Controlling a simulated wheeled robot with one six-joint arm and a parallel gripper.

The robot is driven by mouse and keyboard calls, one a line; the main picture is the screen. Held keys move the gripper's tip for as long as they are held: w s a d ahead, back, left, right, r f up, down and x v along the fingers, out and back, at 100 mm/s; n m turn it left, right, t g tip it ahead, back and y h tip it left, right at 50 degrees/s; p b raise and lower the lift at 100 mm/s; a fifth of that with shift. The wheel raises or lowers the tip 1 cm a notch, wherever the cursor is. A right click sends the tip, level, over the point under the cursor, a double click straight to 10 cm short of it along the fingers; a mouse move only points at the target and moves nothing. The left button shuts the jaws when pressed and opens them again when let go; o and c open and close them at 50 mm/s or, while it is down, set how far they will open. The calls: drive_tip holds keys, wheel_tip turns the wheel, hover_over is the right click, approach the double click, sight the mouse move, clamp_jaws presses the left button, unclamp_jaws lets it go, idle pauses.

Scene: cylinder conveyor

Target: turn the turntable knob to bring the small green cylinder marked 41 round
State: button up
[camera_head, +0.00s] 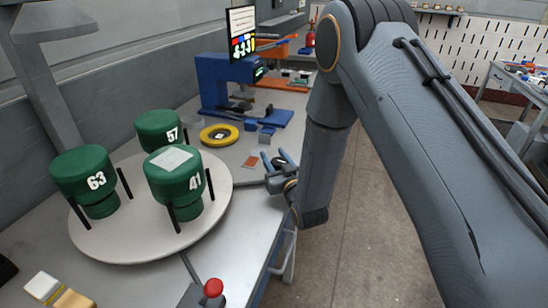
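The green cylinder marked 41 (172,178) stands upright at the right side of the round pale turntable (135,245), with a light patch on its top. Dark upright posts stand beside it. A red ball knob (213,288) sits on a grey base at the front edge of the table, close to the turntable's front right. My gripper (278,157) is right of the turntable, over the table's right edge and apart from the knob and the cylinders. Its two blue fingers are spread, with nothing visible between them.
Green cylinders marked 63 (86,178) and 57 (157,128) share the turntable. Behind stand a yellow ring (219,134), a blue machine (222,85) and a screen (242,34). White and tan blocks (43,286) lie front left. Floor is open to the right.

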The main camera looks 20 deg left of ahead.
drive_tip(key=shift+c, duration=0.6)
drive_tip(key=shift+s+a+n+g+y+b, duration=0.1)
drive_tip(key=shift+a+n+g+y+b, duration=0.05)
drive_tip(key=shift+n+g+y+b, duration=0.4)
drive_tip(key=o, duration=1.1)
drive_tip(key=shift+c, duration=0.2)
drive_tip(key=b+v, duration=0.1)
drive_tip(key=v, duration=0.5)
drive_tip(key=shift+s+f+b, duration=0.15)
drive_tip(key=shift+b, duration=0.2)
drive_tip(key=shift+v, duration=0.8)
